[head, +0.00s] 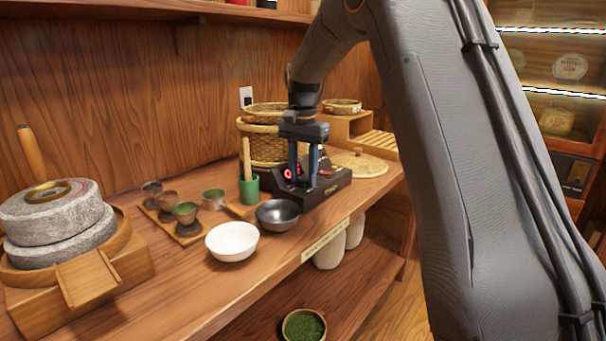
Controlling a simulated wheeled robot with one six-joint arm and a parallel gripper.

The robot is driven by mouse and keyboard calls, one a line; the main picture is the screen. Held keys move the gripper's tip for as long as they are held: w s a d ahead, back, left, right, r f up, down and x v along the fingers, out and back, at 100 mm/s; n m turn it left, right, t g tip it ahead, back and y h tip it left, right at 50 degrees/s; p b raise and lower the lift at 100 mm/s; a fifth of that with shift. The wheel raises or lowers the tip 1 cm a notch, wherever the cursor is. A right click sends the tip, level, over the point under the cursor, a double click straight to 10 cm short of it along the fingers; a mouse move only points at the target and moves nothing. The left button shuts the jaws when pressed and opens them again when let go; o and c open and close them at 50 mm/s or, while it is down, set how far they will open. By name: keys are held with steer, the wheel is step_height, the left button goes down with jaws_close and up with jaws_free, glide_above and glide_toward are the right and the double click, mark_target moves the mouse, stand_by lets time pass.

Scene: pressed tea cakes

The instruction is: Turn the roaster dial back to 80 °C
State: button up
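The roaster (328,190) is a low black appliance on the wooden counter, right of the middle of the head view. A small red-lit ring (288,173) shows on its left part; I cannot tell whether this is the dial, and I cannot read a temperature. My gripper (303,180) points down in front of the roaster. Its two fingers stand apart with a gap between them, and I see nothing held there. The fingers hide part of the roaster, and I cannot tell whether they touch it.
A black bowl (278,214), a white bowl (232,241) and a green cup (249,190) with a wooden tool stand left of the roaster. Wicker baskets (262,146) stand behind it. A flat woven lid (362,166) lies to its right. A stone mill (52,218) is far left.

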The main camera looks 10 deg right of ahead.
steer(key=c, duration=0.8)
steer(key=shift+r+p, duration=0.1)
steer(key=shift+p, duration=0.25)
steer(key=n+p, duration=0.2)
steer(key=n, duration=0.1)
steer(key=shift+r+p, duration=0.1)
steer(key=shift+p, duration=0.25)
steer(key=n+p, duration=0.3)
steer(key=n, duration=0.1)
steer(key=shift+n, duration=0.3)
steer(key=n+p, duration=0.2)
steer(key=n, duration=0.2)
steer(key=shift+n+p, duration=0.75)
steer(key=shift+n, duration=1.35)
steer(key=shift+w, duration=0.1)
